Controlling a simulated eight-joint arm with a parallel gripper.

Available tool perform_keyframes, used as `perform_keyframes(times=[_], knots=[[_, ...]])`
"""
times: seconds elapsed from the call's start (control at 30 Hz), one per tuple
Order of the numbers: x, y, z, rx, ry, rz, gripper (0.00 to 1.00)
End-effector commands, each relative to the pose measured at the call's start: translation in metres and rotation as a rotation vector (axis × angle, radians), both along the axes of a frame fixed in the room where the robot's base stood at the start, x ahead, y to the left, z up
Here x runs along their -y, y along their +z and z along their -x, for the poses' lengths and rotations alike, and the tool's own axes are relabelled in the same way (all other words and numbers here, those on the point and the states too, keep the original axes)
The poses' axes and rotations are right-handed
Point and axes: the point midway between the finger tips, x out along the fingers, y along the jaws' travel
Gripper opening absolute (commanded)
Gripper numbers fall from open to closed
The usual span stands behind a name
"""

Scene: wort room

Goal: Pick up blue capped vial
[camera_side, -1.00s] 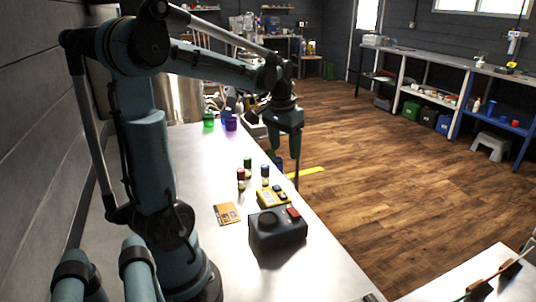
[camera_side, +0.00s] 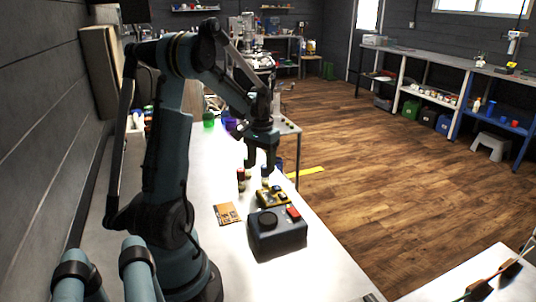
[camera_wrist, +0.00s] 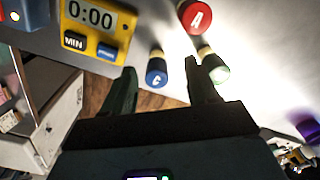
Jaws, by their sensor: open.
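The blue capped vial (camera_side: 265,176) stands on the metal bench, partly hidden by my gripper in the side view. In the wrist view its blue cap (camera_wrist: 156,73), marked with a letter, shows between the two fingers, near the left one. My gripper (camera_side: 261,164) is open, pointing down above the vials; its fingers (camera_wrist: 160,70) also show in the wrist view. The red capped vial (camera_side: 241,175) stands to the left, and its red cap (camera_wrist: 195,16) lies beyond the fingers. A green capped vial (camera_wrist: 217,70) is close to the right fingertip.
A yellow timer (camera_side: 273,198) lies just in front of the blue vial. A dark box with a red button (camera_side: 277,233) and an orange card (camera_side: 227,213) are nearer. Green (camera_side: 208,120) and purple (camera_side: 230,124) containers stand farther back. The bench's right edge is close.

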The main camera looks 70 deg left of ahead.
Motion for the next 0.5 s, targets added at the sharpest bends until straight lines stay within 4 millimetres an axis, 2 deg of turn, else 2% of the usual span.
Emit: perform_keyframes(times=[0.13,0.3,0.5], knots=[[0.0,-0.011,-0.003,0.0,-0.002,0.0,0.59],[0.001,-0.034,-0.011,0.0,-0.002,0.0,0.59],[0.001,-0.051,-0.009,0.001,-0.001,-0.001,0.59]])
